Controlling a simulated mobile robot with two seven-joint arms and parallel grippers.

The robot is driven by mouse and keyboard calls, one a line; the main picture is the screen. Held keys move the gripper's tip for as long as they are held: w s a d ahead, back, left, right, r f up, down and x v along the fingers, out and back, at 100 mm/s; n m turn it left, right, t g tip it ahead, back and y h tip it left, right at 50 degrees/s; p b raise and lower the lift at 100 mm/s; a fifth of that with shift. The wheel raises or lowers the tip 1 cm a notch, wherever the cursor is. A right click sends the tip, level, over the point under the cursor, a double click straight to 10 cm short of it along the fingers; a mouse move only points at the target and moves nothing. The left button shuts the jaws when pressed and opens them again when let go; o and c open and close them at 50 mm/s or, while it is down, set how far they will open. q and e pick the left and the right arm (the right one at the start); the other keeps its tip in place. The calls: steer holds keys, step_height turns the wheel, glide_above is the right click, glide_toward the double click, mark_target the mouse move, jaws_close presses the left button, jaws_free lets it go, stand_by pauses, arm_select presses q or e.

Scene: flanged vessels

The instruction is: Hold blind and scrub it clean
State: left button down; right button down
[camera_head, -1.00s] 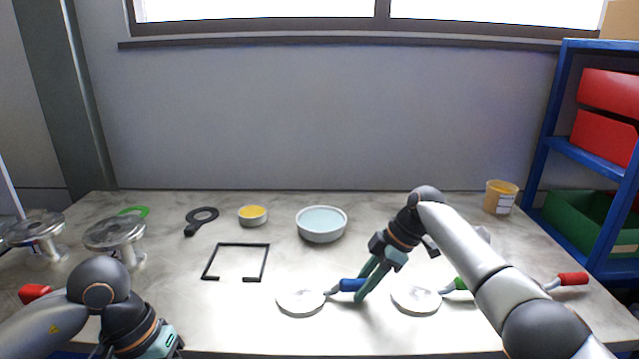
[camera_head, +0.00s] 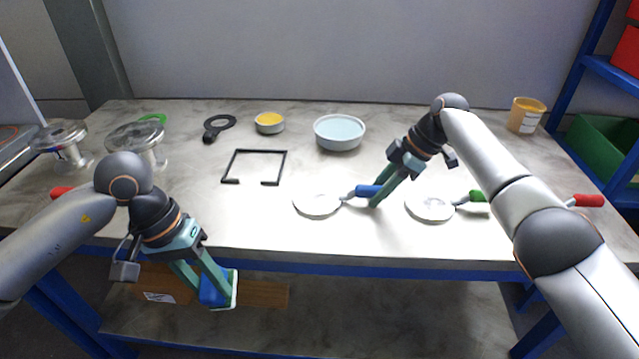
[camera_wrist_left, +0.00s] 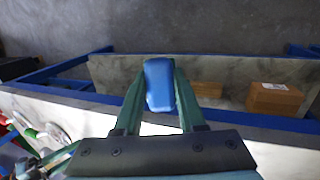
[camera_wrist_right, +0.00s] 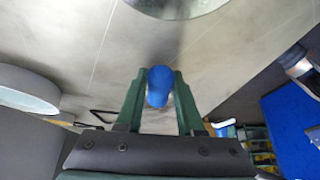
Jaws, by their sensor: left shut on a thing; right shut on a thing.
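My right gripper (camera_head: 376,203) is shut on the blue handle (camera_head: 367,190) of a blind, a round pale disc (camera_head: 317,204) lying at the table's front middle. The handle also shows between the fingers in the right wrist view (camera_wrist_right: 159,86). My left gripper (camera_head: 212,288) is shut on a blue scrubber block (camera_head: 215,290) with a pale edge, in front of and below the table edge. The block also shows in the left wrist view (camera_wrist_left: 159,84). A second disc (camera_head: 429,207) with a green handle (camera_head: 477,196) lies to the right.
A bowl of pale blue liquid (camera_head: 339,131), a yellow tin (camera_head: 269,122), a black ring tool (camera_head: 218,127) and a black square outline (camera_head: 254,151) are further back. Flanged vessels (camera_head: 136,142) stand at left. An orange tub (camera_head: 525,115) and a red handle (camera_head: 585,200) are at right.

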stand_by(0.4)
arm_select(q)
steer(key=w+d+r+n, duration=0.2)
steer(key=w+n, duration=0.2)
steer(key=w+d+r+n+t, duration=0.1)
steer(key=w+d+r+n, duration=0.1)
steer(key=w+d+n, duration=0.1)
steer(key=w+d+r+n, duration=0.2)
steer(key=w+n, duration=0.4)
steer(key=n, duration=0.1)
steer(key=shift+d+t+y, duration=0.3)
steer(key=w+d+r+n+t, duration=0.2)
steer(key=w+d+r+n, duration=0.55)
steer(key=n, duration=0.45)
steer(key=shift+n, duration=0.8)
steer(key=shift+d+f, duration=0.15)
steer(key=shift+f, duration=0.9)
steer(key=shift+d+f, duration=0.1)
steer(key=shift+f, duration=0.9)
steer(key=shift+r, duration=0.1)
